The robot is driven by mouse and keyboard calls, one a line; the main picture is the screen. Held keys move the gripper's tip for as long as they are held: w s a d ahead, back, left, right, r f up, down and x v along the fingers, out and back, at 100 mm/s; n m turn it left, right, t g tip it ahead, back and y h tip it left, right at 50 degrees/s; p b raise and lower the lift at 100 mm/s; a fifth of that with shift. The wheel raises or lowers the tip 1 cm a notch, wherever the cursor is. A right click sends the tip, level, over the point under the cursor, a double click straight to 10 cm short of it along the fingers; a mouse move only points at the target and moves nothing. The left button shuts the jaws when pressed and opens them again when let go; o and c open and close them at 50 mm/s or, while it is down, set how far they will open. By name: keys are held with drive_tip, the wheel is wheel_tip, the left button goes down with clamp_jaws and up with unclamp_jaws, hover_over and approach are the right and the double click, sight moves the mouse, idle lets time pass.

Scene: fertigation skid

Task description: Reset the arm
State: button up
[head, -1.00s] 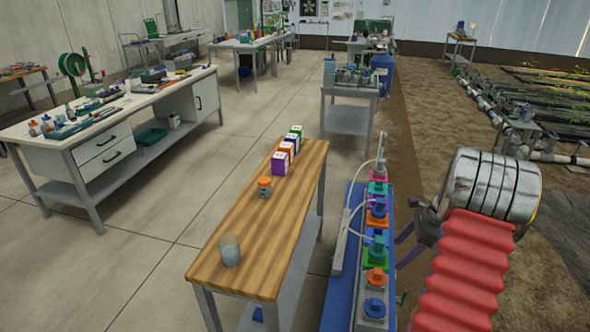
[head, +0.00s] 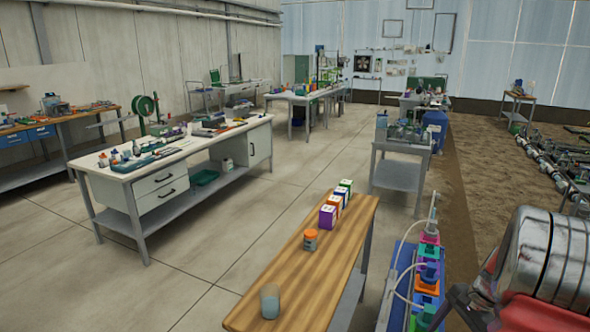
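My arm shows at the right edge of the head view, with a shiny metal link and a red sleeve, cut off by the frame. A dark part (head: 474,303) at its left side may belong to my gripper, but its fingers are not clear. It is close to the right side of the blue skid (head: 399,284). I see nothing held, and I cannot tell whether the gripper is open or shut.
A wooden bench (head: 331,270) carries a glass beaker (head: 270,301), an orange-lidded jar (head: 310,240) and several coloured boxes (head: 328,217). The skid bears coloured fittings (head: 428,272). A white workbench (head: 160,163) stands left. Concrete floor between is clear.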

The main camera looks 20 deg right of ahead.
drive_tip(key=s+a+r+n+t+h, duration=0.1)
drive_tip(key=a+r+n, duration=0.5)
drive_tip(key=a, duration=0.6)
drive_tip(key=s+a+r+n+t+h, duration=0.1)
drive_tip(key=s+a+r+n, duration=0.3)
drive_tip(key=a, duration=0.8)
drive_tip(key=s+a+r+n+t+h, duration=0.1)
drive_tip(key=s+a+r+n+t, duration=0.1)
drive_tip(key=a+r+n, duration=0.6)
drive_tip(key=s+a+r, duration=0.1)
drive_tip(key=a+r, duration=0.2)
drive_tip(key=a, duration=0.2)
drive_tip(key=shift+s+r, duration=0.1)
